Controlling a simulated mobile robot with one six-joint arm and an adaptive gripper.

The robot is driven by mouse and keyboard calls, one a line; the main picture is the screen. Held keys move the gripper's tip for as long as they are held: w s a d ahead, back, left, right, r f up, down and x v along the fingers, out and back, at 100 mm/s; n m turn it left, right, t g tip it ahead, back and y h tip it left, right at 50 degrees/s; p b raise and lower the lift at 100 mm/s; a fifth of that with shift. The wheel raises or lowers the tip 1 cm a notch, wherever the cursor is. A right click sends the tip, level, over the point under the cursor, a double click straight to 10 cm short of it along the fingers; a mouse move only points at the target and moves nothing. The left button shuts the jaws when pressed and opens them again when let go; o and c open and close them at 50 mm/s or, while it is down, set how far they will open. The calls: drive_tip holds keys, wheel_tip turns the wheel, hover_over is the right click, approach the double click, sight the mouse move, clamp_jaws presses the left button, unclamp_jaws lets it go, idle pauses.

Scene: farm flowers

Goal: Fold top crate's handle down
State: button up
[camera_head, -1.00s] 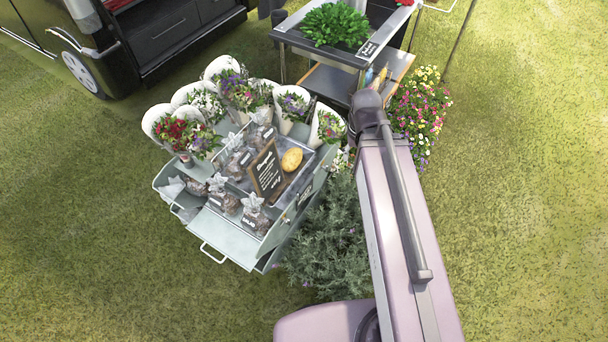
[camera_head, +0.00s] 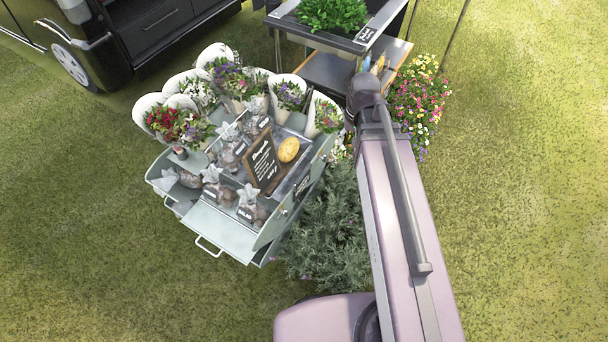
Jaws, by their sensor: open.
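A pale grey-green metal stand of stacked crates or open trays (camera_head: 222,232) is left of centre. A thin pale wire handle (camera_head: 207,247) sticks out from its lower front edge. A second, smaller handle (camera_head: 170,203) shows at its left side. I cannot tell which handle belongs to the top crate. The upper part holds small bags, a dark sign (camera_head: 262,162) and a yellow oval item (camera_head: 289,149). My gripper is not in view; only my arm links show at right.
White cones of flowers (camera_head: 290,92) stand along the stand's back. A leafy bush (camera_head: 330,232) is close on its right. A metal table with a green plant (camera_head: 332,14) and colourful flowers (camera_head: 418,105) are behind. A dark vehicle (camera_head: 150,35) is at upper left. Grass at front left is clear.

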sight(305, 171)
drive_tip(key=w+a+f+m+g+y+b, duration=0.1)
drive_tip(key=w+a+f+m+b, duration=0.1)
drive_tip(key=w+f+b, duration=0.7)
drive_tip(key=w+a+f+m+g+y+b, duration=0.1)
drive_tip(key=w+a+f+b, duration=0.4)
drive_tip(key=f+b, duration=0.9)
drive_tip(key=shift+w+m+y, duration=0.7)
drive_tip(key=shift+w+m, duration=0.5)
drive_tip(key=shift+w, duration=0.65)
drive_tip(key=shift+a+f, duration=0.1)
drive_tip(key=b+x, duration=1.2)
drive_tip(key=x, duration=0.1)
drive_tip(key=shift+s+a+f+b, duration=0.15)
drive_tip(key=shift+b, duration=0.25)
clamp_jaws()
